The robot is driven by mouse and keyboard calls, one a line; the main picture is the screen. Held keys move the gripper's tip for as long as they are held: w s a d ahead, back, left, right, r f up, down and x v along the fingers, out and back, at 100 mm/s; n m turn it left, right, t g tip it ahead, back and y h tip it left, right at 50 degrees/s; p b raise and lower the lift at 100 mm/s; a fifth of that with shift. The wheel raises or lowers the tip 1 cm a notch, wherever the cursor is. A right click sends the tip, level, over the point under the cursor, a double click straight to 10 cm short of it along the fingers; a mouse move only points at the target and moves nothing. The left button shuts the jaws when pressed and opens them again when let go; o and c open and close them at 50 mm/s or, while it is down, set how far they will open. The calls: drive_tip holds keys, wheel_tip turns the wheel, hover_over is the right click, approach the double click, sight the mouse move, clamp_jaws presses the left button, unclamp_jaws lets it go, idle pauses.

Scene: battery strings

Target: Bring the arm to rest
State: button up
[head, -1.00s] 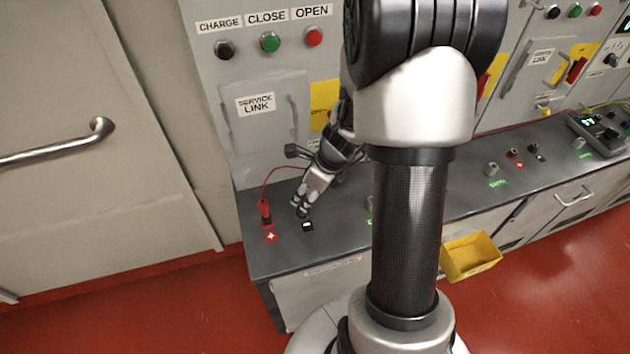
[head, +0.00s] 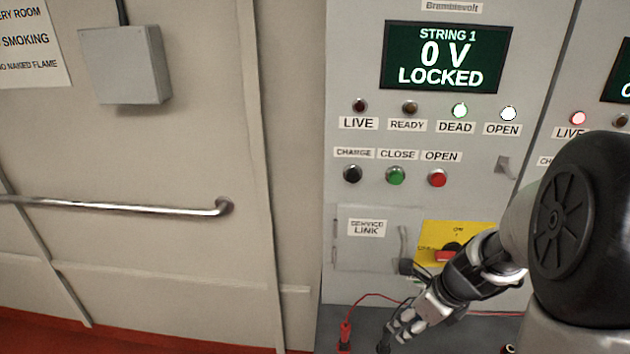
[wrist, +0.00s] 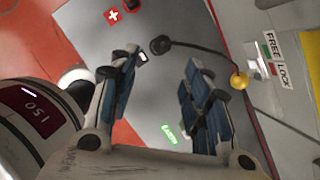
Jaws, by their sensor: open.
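My gripper (head: 398,335) reaches down over the grey counter at the bottom of the head view, in front of the string 1 cabinet. In the wrist view my gripper (wrist: 160,72) is open, its two blue-padded fingers well apart, with nothing held between them. A black plug with a dark cable (wrist: 160,44) is seen just beyond the fingertips; I cannot tell how far below them it is. My arm (head: 480,270) is bent, coming in from the right of the head view.
A red plug (head: 345,335) with a red lead stands left of my gripper. The cabinet screen (head: 447,57) reads STRING 1, 0 V, LOCKED; the DEAD (head: 460,111) and OPEN (head: 508,113) lamps are lit. A yellow switch plate (head: 455,240) is close behind my arm. A door with a handrail (head: 120,205) is left.

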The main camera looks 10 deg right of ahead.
drive_tip(key=s+a+r+n, duration=0.6)
drive_tip(key=a+r+n, duration=0.5)
drive_tip(key=n, duration=0.4)
drive_tip(key=s+a+r+n+t+h, duration=0.1)
drive_tip(key=s+a+r+n+h, duration=0.1)
drive_tip(key=s+n, duration=0.8)
wheel_tip(320, 180, up, 2)
drive_tip(key=a+n, duration=0.1)
drive_tip(key=n, duration=0.4)
drive_tip(key=shift+a+r, duration=0.2)
drive_tip(key=shift+c, duration=0.3)
